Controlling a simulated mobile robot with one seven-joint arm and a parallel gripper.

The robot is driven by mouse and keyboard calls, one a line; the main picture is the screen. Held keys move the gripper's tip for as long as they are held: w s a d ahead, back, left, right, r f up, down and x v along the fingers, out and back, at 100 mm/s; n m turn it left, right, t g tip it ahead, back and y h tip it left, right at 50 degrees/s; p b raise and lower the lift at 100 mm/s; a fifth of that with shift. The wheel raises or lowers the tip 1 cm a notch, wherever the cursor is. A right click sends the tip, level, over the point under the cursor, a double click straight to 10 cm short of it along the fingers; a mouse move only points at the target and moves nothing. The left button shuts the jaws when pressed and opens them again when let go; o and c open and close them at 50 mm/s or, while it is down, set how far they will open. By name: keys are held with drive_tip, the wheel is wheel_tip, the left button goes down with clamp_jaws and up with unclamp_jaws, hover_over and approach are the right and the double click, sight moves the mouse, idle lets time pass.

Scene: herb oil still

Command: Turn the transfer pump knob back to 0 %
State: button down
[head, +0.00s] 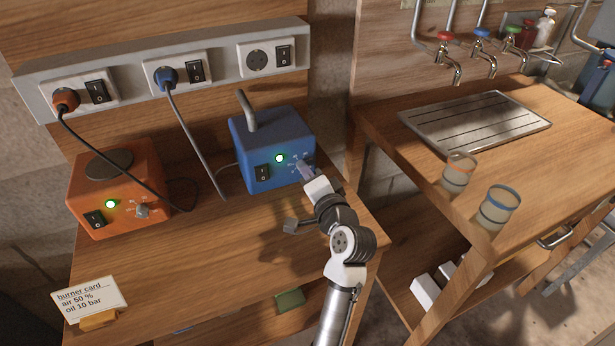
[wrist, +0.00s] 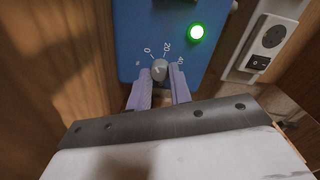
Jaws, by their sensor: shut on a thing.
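The blue pump box (head: 250,137) stands on the wooden bench in the head view, with a bent grey pipe on top and a lit green lamp (head: 279,158). Its grey knob (wrist: 159,70) shows in the wrist view below a dial marked 0, 20 and 40. The knob's upper end seems to face near the 20 mark; its exact setting is hard to tell. My gripper (wrist: 160,84) has one purple finger on each side of the knob and is shut on it.
An orange box (head: 112,170) with its own knob (head: 142,211) and lit green lamp stands to the left. A socket strip (head: 215,65) with two plugs and cables runs behind. A burner card (head: 90,297) stands front left. Glasses stand on the right bench.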

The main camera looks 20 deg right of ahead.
drive_tip(key=shift+f+n+b, duration=0.1)
drive_tip(key=shift+n+b, duration=0.35)
drive_tip(key=shift+n, duration=0.65)
drive_tip(key=c, duration=1.3)
unclamp_jaws()
drive_tip(key=s, duration=0.7)
drive_tip(key=s+r+b, duration=0.1)
drive_tip(key=s, duration=0.3)
drive_tip(key=shift+s+d, duration=0.15)
drive_tip(key=shift+s, duration=0.2)
drive_tip(key=shift+s+f+p, duration=0.15)
drive_tip(key=shift+s+p, duration=0.6)
drive_tip(key=shift+s, duration=0.3)
